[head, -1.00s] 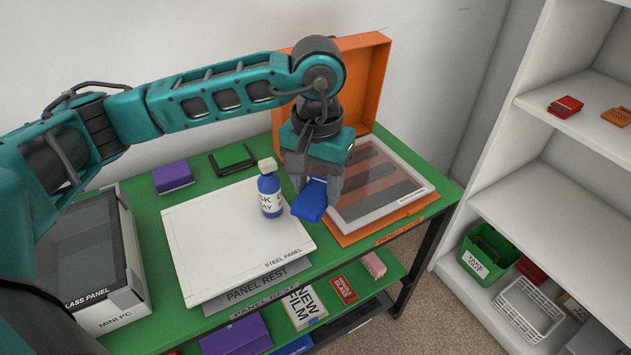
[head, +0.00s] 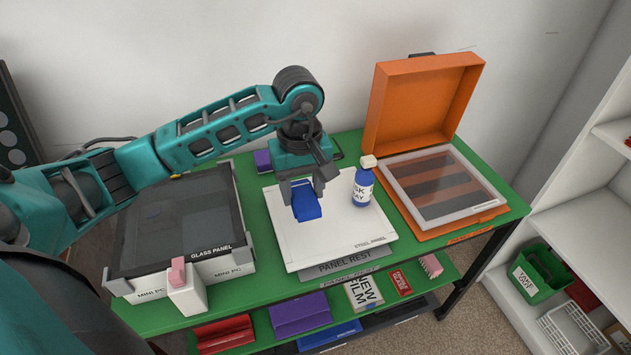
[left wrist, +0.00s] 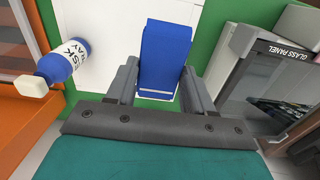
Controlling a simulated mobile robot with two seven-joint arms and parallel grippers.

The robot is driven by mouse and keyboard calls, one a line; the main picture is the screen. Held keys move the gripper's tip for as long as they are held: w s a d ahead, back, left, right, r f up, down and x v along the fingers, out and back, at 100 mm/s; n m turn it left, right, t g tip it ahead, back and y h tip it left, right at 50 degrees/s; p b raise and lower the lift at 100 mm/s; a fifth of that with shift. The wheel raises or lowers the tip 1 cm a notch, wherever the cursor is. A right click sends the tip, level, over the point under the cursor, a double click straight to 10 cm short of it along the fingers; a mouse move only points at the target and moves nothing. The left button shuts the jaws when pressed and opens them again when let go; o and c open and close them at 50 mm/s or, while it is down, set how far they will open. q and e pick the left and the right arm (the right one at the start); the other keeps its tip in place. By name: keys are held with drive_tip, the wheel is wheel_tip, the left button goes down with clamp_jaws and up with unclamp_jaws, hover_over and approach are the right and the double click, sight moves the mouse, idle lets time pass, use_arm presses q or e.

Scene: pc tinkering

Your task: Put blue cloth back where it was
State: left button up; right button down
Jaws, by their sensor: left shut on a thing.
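The blue cloth (head: 306,204) is a folded blue block held by my left gripper (head: 302,192). The gripper is shut on it, above the white steel panel (head: 345,238). In the left wrist view the cloth (left wrist: 166,50) sits between the two fingers (left wrist: 158,85). A lower shelf under the green bench holds a purple folded cloth (head: 300,314), a red one (head: 225,333) and a blue item (head: 329,335) lying in front of the purple one. My right gripper is not in view.
A blue spray bottle (head: 363,187) stands on the steel panel, right of my gripper. An open orange case (head: 445,232) with a framed panel is at the right. The mini PC (head: 235,262) with its glass panel and a white-and-pink dispenser (head: 187,292) are at the left.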

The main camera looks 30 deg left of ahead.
sight(303, 230)
use_arm(q)
drive_tip(key=shift+a, duration=0.2)
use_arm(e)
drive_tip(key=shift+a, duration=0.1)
